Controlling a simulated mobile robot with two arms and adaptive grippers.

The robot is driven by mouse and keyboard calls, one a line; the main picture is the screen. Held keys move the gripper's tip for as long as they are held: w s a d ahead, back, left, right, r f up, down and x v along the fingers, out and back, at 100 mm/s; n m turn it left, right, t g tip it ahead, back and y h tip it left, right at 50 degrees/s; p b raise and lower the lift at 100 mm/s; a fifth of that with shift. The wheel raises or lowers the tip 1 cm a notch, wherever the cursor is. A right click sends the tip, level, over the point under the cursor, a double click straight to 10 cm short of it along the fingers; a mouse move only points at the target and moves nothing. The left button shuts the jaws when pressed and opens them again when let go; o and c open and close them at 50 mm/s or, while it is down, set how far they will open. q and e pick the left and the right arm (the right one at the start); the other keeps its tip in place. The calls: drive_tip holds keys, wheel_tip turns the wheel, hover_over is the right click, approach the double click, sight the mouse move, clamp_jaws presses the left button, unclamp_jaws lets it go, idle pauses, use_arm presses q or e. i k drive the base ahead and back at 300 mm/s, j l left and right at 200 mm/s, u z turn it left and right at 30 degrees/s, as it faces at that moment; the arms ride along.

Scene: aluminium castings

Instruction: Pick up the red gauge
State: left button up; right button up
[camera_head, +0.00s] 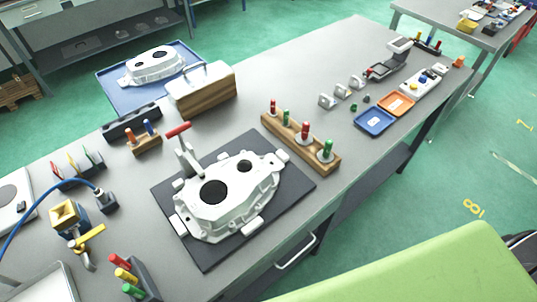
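Several red-handled pieces are in the head view, and I cannot tell which is the red gauge. A long wooden rack (290,142) right of the casting holds upright plug-like pieces: a red one (273,106) at its far end, another red one (305,129) nearer, and green ones between and at the near end. A black holder (146,276) at the front left carries a red-handled piece (119,259) beside yellow and green ones. A small wooden block (147,146) holds an orange-red piece (130,134) and a blue one. Neither gripper is in view.
A pale aluminium casting (225,207) lies on a dark mat (205,255), a red-handled clamp (183,150) behind it. Another casting (152,66) sits on a blue tray (110,82). Blue (374,121) and orange (397,104) trays lie right. Bare grey tabletop lies mid-right.

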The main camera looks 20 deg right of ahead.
sight(304, 139)
drive_tip(key=l+u, duration=0.15)
drive_tip(key=l, duration=0.3)
drive_tip(key=k+l+u, duration=0.2)
drive_tip(key=l, duration=0.3)
drive_tip(key=l+u, duration=0.15)
drive_tip(key=l, duration=0.3)
drive_tip(key=k+l+u, duration=0.2)
drive_tip(key=l, duration=0.25)
drive_tip(key=i+l, duration=0.05)
drive_tip(key=i, duration=0.05)
